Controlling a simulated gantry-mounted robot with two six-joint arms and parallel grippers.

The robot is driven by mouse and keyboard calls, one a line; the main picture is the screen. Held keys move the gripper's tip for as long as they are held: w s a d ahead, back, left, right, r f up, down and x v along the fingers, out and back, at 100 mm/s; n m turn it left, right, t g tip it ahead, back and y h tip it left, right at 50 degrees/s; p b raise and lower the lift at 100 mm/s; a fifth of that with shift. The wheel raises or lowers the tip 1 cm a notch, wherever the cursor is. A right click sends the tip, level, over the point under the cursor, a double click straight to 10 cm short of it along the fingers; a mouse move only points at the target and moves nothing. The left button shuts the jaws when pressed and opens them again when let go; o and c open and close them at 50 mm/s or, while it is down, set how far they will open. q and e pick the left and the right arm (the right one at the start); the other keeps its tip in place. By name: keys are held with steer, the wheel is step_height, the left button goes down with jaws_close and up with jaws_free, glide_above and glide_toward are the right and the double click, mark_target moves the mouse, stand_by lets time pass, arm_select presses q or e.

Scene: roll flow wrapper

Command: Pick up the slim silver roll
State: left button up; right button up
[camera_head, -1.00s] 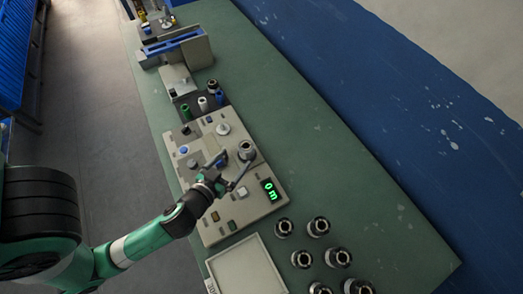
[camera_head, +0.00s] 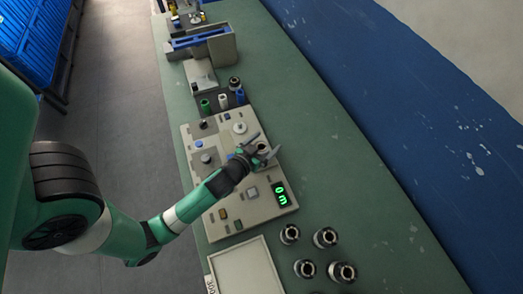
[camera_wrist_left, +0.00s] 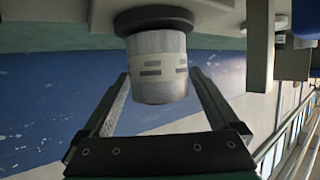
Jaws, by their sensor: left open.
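A silver roll (camera_wrist_left: 160,65) with a pale band and dark marks fills the middle of the left wrist view, one end against a dark round base (camera_wrist_left: 153,20). My left gripper (camera_wrist_left: 160,78) is open, with one finger on each side of this roll and a visible gap to each. In the head view the left gripper (camera_head: 266,145) is over the grey control panel (camera_head: 245,206), at the roll near the panel's right edge, and partly hides it. I cannot tell whether this is the slim roll. My right gripper is not in view.
The panel has buttons, knobs and a green display (camera_head: 281,194). Several silver-and-black rolls (camera_head: 325,237) stand on the green table (camera_head: 345,190), beside a white tray (camera_head: 245,270). A green roll (camera_head: 205,105), a white one and a blue one stand beyond the panel.

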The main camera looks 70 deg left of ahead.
arm_select(q)
steer(key=shift+w+a+f, duration=0.1)
steer(key=shift+w+a, duration=0.1)
jaws_close()
steer(key=shift+r, duration=0.45)
step_height(320, 180, up, 3)
steer(key=shift+f+p, duration=0.15)
steer(key=shift+p, duration=0.8)
steer(key=s+r+p, duration=0.1)
steer(key=r, duration=0.1)
steer(key=s+d+r+p, duration=0.1)
steer(key=s+r, duration=0.1)
steer(key=s+d+r, duration=0.1)
steer(key=r, duration=0.1)
steer(key=shift+s+d+p, duration=0.1)
steer(key=shift+s+p, duration=0.2)
steer(key=shift+p, duration=0.1)
steer(key=s+a+p+v, duration=0.1)
steer(key=v, duration=0.8)
steer(key=shift+s, duration=0.3)
